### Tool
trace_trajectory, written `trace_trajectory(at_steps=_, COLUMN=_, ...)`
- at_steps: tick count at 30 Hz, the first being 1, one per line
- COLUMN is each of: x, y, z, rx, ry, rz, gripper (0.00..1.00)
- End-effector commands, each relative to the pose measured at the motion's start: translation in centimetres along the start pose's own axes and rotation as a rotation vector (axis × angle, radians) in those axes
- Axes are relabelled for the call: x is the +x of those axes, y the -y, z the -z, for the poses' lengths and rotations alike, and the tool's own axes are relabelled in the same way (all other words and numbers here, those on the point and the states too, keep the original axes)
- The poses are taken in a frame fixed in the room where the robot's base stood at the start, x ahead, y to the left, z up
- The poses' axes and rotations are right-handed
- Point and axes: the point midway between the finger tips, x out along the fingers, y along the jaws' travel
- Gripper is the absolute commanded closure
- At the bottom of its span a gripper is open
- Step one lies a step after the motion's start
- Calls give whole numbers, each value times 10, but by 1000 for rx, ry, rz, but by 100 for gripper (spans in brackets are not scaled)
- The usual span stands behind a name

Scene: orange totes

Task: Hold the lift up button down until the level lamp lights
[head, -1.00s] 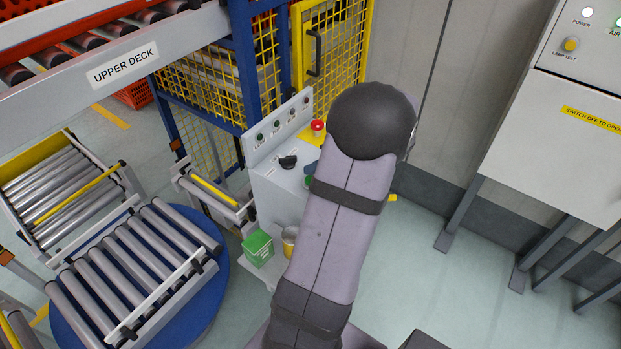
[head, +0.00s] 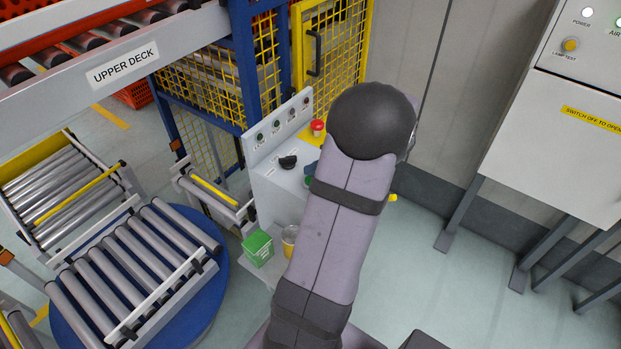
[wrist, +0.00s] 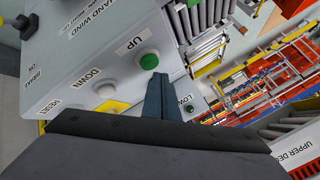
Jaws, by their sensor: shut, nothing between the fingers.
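The green UP button (wrist: 149,61) shows in the wrist view on a grey control console (wrist: 85,60). My gripper (wrist: 158,77) is shut and empty, its blue-grey fingertips at the lower right edge of the green button. I cannot tell whether they touch or press it. In the head view my arm hides most of the gripper; a sliver of the green button (head: 308,182) shows beside the arm. The console's upright panel (head: 279,126) carries a row of small lamps, none clearly lit. In the wrist view a dark green lamp (wrist: 190,107) sits by a label starting LOW.
A white DOWN button (wrist: 106,91) sits beside the green one. A red button (head: 317,126) on yellow and a black hand knob (head: 288,162) are on the console. A green box (head: 258,248) stands below. A yellow mesh guard (head: 335,55) rises behind; a roller turntable (head: 135,265) lies left.

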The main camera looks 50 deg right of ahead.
Motion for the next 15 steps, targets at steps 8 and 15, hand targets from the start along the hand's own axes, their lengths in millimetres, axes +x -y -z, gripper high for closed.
trace_trajectory(at_steps=8, x=1, y=-1, z=-1, rx=0, ry=0, rz=0, gripper=100)
trace_trajectory(at_steps=15, x=5, y=-3, z=-3, rx=-1, ry=0, rz=0, gripper=100)
